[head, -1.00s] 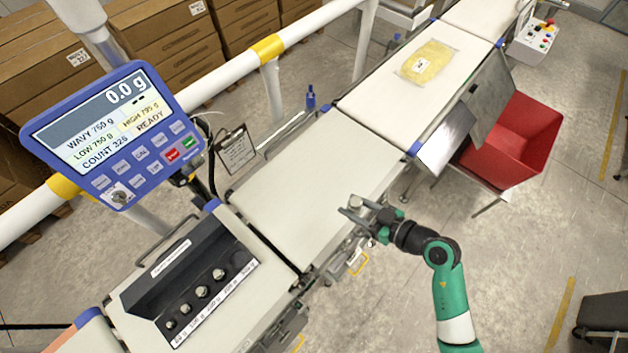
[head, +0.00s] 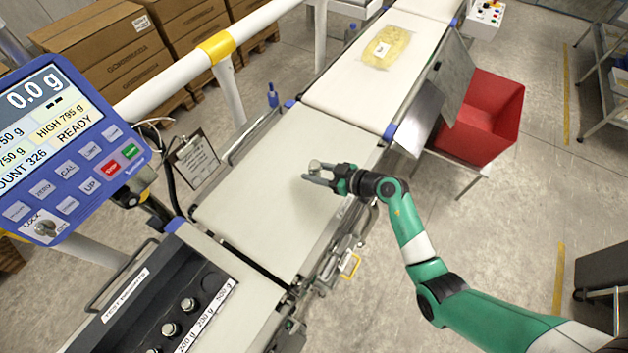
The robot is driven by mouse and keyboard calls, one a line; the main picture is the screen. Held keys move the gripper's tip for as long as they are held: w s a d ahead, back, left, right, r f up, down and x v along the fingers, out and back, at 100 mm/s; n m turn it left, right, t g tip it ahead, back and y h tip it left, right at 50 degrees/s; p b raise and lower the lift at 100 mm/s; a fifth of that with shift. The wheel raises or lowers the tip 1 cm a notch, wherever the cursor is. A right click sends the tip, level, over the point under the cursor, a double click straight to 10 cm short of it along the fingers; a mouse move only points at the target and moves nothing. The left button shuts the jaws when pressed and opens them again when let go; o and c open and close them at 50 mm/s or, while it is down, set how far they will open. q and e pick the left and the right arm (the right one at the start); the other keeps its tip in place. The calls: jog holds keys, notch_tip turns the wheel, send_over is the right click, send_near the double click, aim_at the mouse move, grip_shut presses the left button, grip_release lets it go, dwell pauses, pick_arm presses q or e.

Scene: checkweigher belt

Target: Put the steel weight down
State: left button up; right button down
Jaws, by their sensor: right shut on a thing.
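The steel weight (head: 315,165) is a small shiny cylinder held between the fingertips of my right gripper (head: 317,174). The gripper is shut on it, and its fingers partly hide it. They are over the right part of the pale weighing belt (head: 265,195); I cannot tell the height of the weight above the belt. The blue indicator (head: 72,140) at the left reads 0.0 g and READY. My left gripper is not in view.
A black weight box (head: 150,290) at the lower left holds other steel weights (head: 188,304). A yellow bag (head: 385,47) lies on the far belt. A metal plate (head: 418,120) and red bin (head: 485,120) stand right. The weighing belt's middle is bare.

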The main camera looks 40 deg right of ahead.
jog(key=f+b, duration=0.3)
jog(key=shift+w+d+f+b, duration=0.1)
jog(key=shift+w+f+b, duration=0.1)
jog(key=shift+f+b, duration=0.2)
jog(key=shift+r, duration=0.15)
jog(key=shift+p, duration=0.3)
jog(key=shift+c, duration=1.9)
grip_release()
jog(key=shift+f, duration=0.2)
jog(key=shift+r, duration=0.1)
